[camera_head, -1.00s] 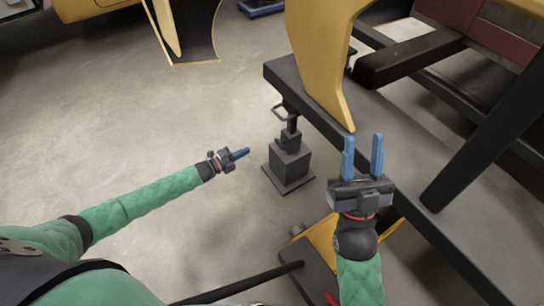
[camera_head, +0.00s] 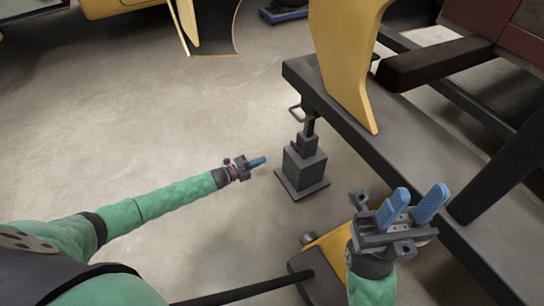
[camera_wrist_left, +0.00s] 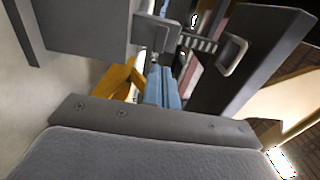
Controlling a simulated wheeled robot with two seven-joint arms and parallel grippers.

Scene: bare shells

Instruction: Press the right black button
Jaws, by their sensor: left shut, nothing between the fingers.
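I cannot make out a black button in either view. A dark grey jack-like stand (camera_head: 305,168) with a square foot stands on the floor beside a dark beam; its upper post carries a loop handle, which also shows in the left wrist view (camera_wrist_left: 233,53). My left gripper (camera_head: 259,162) has its blue fingers together and empty, just left of the stand and apart from it. Its shut fingers also show in the left wrist view (camera_wrist_left: 162,88). My right gripper (camera_head: 412,206) has its two blue fingers apart with nothing between them, in front of the dark beam.
The long dark beam (camera_head: 420,140) runs down the right side, with a curved yellow panel (camera_head: 345,60) rising from it. A yellow-and-dark piece (camera_head: 330,250) lies low, below the stand. The concrete floor (camera_head: 120,130) at left is open.

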